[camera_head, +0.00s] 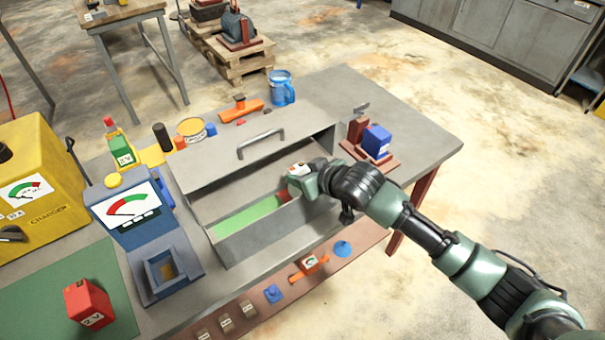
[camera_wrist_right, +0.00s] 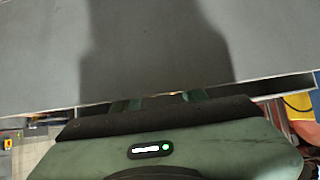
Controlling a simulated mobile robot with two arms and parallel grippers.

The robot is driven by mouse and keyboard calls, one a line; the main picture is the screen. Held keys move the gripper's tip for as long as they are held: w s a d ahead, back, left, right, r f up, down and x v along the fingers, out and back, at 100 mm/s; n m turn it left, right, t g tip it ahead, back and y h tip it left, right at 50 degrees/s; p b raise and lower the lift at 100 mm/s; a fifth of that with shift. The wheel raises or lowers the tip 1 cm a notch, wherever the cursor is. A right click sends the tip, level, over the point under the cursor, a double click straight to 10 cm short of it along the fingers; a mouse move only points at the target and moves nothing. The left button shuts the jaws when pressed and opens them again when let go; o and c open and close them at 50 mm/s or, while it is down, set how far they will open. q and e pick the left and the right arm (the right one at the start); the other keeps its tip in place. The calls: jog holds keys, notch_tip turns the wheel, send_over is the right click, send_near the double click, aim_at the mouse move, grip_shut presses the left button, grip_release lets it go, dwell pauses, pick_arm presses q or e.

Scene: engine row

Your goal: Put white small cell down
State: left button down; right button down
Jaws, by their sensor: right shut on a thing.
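My right gripper (camera_head: 308,184) reaches in from the right and is shut on a small white cell (camera_head: 299,169) with a reddish mark. It holds the cell at the right end of the open grey metal box (camera_head: 270,240). Whether the cell touches the box floor is hidden by the hand. A green strip (camera_head: 243,220) lines part of the box. In the right wrist view, the green fingertips (camera_wrist_right: 160,101) show at a grey metal edge, and the cell is not visible there. My left gripper is not in view.
A blue gauge tester (camera_head: 145,225) and a yellow charger (camera_head: 40,175) stand left of the box. A red cell (camera_head: 89,303) sits on a green mat. A blue cell (camera_head: 376,140) stands in a reddish holder behind the hand. The table's right end (camera_head: 425,125) is clear.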

jog(key=shift+a+f, duration=0.1)
jog(key=shift+f, duration=0.1)
jog(key=c, duration=0.8)
grip_release()
jog(key=shift+f, duration=0.15)
jog(key=b+v, duration=0.1)
jog(key=v, duration=1.1)
